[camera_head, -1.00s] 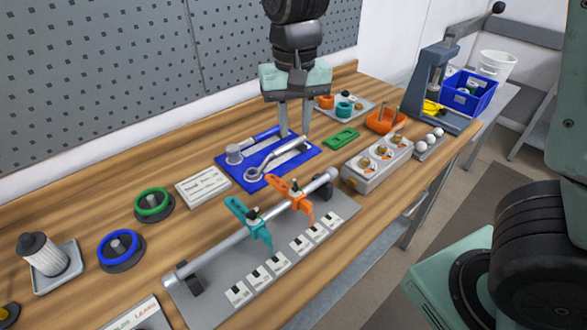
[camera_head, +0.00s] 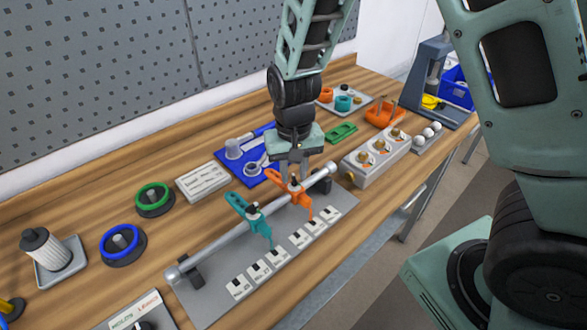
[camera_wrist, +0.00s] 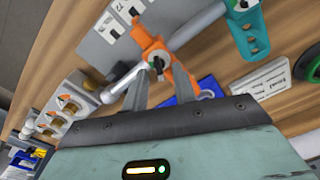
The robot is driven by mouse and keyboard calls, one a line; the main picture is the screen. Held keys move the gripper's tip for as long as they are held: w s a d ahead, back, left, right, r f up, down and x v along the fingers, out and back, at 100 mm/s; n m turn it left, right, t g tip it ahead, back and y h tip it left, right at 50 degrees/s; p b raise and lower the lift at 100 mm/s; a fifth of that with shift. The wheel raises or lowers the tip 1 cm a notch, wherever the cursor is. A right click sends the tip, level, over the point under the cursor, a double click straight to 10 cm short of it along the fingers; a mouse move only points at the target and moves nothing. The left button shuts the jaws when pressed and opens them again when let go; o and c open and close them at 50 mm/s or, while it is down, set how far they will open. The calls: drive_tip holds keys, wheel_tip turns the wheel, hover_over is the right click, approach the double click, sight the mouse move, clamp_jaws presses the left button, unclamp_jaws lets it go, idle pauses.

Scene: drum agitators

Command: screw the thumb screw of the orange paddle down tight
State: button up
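The orange paddle (camera_head: 305,201) is on the grey horizontal rod (camera_head: 232,235), beside the teal paddle (camera_head: 257,222). In the wrist view the orange paddle (camera_wrist: 150,42) runs between my finger tips. Its small dark thumb screw (camera_wrist: 157,65) shows near the middle of the paddle, between the fingers with a gap on each side. My gripper (camera_wrist: 158,76) is open and holds nothing. In the head view my gripper (camera_head: 292,172) is just above and behind the orange paddle and hides part of it. I cannot tell whether the fingers reach down level with the screw.
The teal paddle (camera_wrist: 248,25) is close on the right in the wrist view. A grey box with knobs (camera_head: 375,158) stands right of the rod. The blue mat with tools (camera_head: 240,160) lies behind.

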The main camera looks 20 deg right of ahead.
clamp_jaws()
drive_tip(key=shift+r+m, duration=0.1)
drive_tip(key=shift+m, duration=0.2)
drive_tip(key=shift+r+m+p, duration=0.1)
drive_tip(key=shift+m+p, duration=1)
drive_tip(key=shift+m, duration=0.1)
drive_tip(key=m+p, duration=0.2)
drive_tip(key=m, duration=0.1)
drive_tip(key=shift+d+m, duration=0.15)
drive_tip(key=shift+m, duration=0.15)
drive_tip(key=m+p, duration=0.2)
drive_tip(key=m, duration=0.1)
drive_tip(key=shift+s+m, duration=0.1)
drive_tip(key=shift+m, duration=0.2)
drive_tip(key=shift+d+m+p, duration=0.1)
drive_tip(key=shift+m+p, duration=0.8)
drive_tip(key=shift+m, duration=0.5)
